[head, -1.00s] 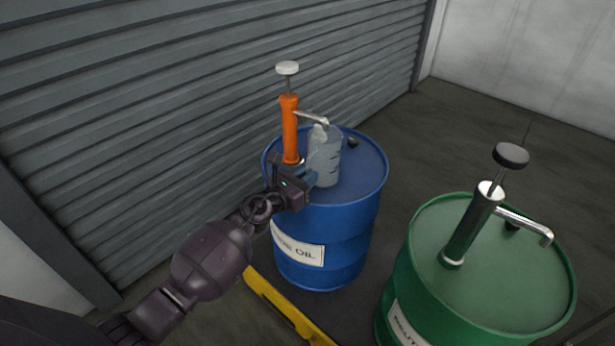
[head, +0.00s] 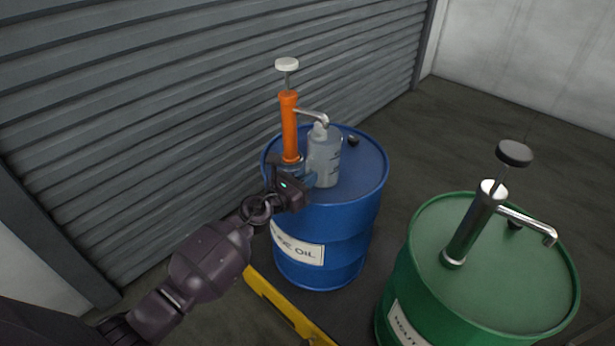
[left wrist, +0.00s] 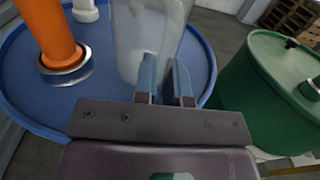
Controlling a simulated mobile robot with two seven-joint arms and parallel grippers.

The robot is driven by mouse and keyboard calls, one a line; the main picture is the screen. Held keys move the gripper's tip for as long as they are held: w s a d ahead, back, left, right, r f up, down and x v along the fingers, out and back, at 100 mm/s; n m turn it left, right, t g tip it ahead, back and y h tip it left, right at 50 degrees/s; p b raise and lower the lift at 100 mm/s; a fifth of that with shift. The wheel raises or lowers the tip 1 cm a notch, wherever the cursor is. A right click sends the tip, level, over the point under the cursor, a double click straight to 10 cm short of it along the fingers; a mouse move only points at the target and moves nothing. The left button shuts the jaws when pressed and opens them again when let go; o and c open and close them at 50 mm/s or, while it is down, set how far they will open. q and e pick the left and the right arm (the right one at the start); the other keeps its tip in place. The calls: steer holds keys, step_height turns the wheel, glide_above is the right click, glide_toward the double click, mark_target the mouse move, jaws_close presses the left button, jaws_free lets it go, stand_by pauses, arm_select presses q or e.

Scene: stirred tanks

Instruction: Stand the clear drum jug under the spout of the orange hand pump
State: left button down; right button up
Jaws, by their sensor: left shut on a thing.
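The clear drum jug (head: 324,160) is upright at the top of the blue drum (head: 365,178), just right of the orange hand pump (head: 290,128). The pump's silver spout (head: 313,115) reaches over the jug's top in the head view. I cannot tell whether the jug's base touches the drum lid. My left gripper (head: 309,181) is shut on the jug's near side. In the left wrist view its blue fingers (left wrist: 167,78) are on the jug (left wrist: 150,32), whose top is cut off. The orange pump's foot (left wrist: 62,55) shows to the left. My right gripper is not in view.
A green drum (head: 500,275) with a dark green hand pump (head: 472,226) stands at the right front. A small black cap (head: 353,141) is on the blue lid. A grey shutter wall (head: 190,90) is behind. A yellow bar (head: 285,308) lies low in front.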

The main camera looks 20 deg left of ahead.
arm_select(q)
steer(key=shift+f, duration=0.15)
steer(key=c, duration=1.1)
jaws_free()
steer(key=shift+s+a, duration=0.15)
steer(key=shift+s, duration=0.2)
steer(key=v, duration=1)
